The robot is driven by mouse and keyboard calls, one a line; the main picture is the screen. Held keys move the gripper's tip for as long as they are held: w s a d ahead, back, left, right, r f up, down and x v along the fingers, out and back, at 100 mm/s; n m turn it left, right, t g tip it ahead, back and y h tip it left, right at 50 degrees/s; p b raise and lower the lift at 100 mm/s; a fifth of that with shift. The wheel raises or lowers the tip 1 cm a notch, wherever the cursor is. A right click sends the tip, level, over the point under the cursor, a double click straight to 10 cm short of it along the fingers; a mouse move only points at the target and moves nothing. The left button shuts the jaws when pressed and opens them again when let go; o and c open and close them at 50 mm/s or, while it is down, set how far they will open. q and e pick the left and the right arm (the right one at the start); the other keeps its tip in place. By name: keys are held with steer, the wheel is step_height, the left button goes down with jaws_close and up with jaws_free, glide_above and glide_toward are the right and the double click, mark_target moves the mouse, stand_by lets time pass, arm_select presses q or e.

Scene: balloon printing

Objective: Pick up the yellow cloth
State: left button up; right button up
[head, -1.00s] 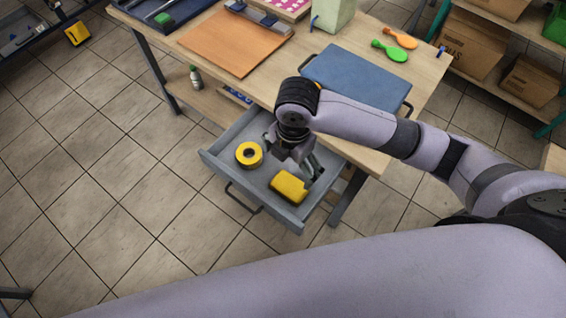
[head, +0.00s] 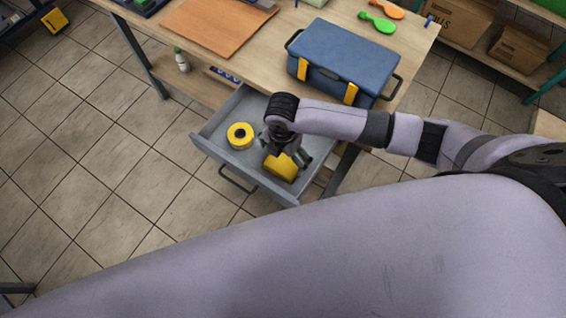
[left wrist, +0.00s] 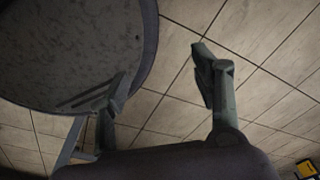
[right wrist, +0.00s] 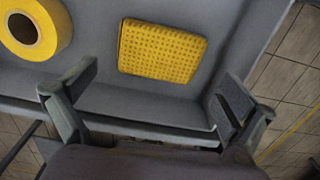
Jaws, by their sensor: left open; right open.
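The yellow cloth (head: 281,167) is a folded, rectangular pad lying in the open grey drawer (head: 205,143). In the right wrist view the cloth (right wrist: 160,51) shows a dimpled top and lies ahead of the fingers, toward the drawer floor. My right gripper (head: 291,158) is in or just over the drawer and partly covers the cloth in the head view. Its fingers (right wrist: 150,92) are wide apart with nothing between them. My left gripper (left wrist: 160,88) is open and empty over the tiled floor, away from the drawer.
A yellow tape roll (head: 240,135) lies in the drawer beside the cloth. The drawer's walls surround both.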

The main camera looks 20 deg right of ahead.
mark_target(283, 163)
step_height(283, 163, down, 5)
steer(key=shift+w+r, duration=0.1)
steer(key=shift+r, duration=0.05)
arm_select(q)
steer(key=shift+s+a+r, duration=0.1)
steer(key=shift+s, duration=0.55)
steer(key=shift+s+a+r, duration=0.1)
steer(key=shift+s, duration=0.5)
steer(key=shift+w, duration=0.1)
arm_select(e)
steer(key=shift+c, duration=0.4)
steer(key=c, duration=0.4)
arm_select(q)
steer(key=shift+w+d, duration=0.1)
steer(key=shift+w, duration=0.2)
arm_select(e)
steer(key=shift+d, duration=0.1)
steer(key=shift+c, duration=1.4)
